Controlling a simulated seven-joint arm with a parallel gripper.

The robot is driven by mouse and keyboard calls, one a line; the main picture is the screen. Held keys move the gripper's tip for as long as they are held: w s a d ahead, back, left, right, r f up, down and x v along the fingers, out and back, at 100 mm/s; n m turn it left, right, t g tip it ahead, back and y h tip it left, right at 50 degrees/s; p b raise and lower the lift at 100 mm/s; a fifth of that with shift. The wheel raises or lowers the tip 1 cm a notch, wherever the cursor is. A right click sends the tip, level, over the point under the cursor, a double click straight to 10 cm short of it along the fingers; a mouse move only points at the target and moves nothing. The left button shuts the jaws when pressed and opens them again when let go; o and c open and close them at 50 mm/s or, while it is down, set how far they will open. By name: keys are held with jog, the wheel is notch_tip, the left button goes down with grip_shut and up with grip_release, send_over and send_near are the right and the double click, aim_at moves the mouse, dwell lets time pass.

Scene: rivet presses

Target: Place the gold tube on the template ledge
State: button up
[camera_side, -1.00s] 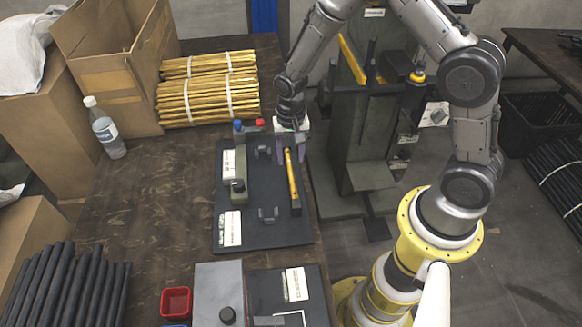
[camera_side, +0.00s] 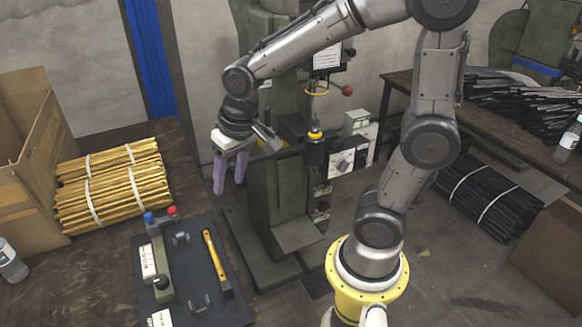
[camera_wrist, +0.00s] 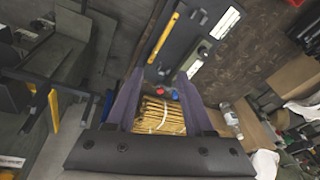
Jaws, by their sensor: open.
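The gold tube (camera_side: 210,252) lies lengthwise along the narrow dark template ledge (camera_side: 227,293) at the right side of the black template plate (camera_side: 189,268). In the wrist view the tube (camera_wrist: 163,38) also lies along the edge of the plate (camera_wrist: 183,37). My gripper (camera_side: 230,188) is open and empty, with its two purple fingers pointing down. It is raised beyond the far end of the plate, apart from the tube. The wrist view shows a clear gap between the fingers (camera_wrist: 160,78).
Two strapped bundles of gold tubes (camera_side: 110,190) lie on the table left of the plate, beside a cardboard box (camera_side: 30,150). A clamp with blue and red knobs (camera_side: 160,262) stands on the plate. The green rivet press (camera_side: 278,205) stands close to my gripper's right.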

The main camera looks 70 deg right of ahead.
jog(key=s+r+n+t, duration=0.1)
jog(key=s+r+n, duration=0.1)
jog(key=s, duration=0.4)
jog(key=s+r+n+t, duration=0.1)
jog(key=s+r+n, duration=0.1)
jog(key=s, duration=0.5)
jog(key=shift+s+r+n+t, duration=0.2)
jog(key=shift+r+n+t, duration=0.15)
jog(key=shift+r, duration=0.5)
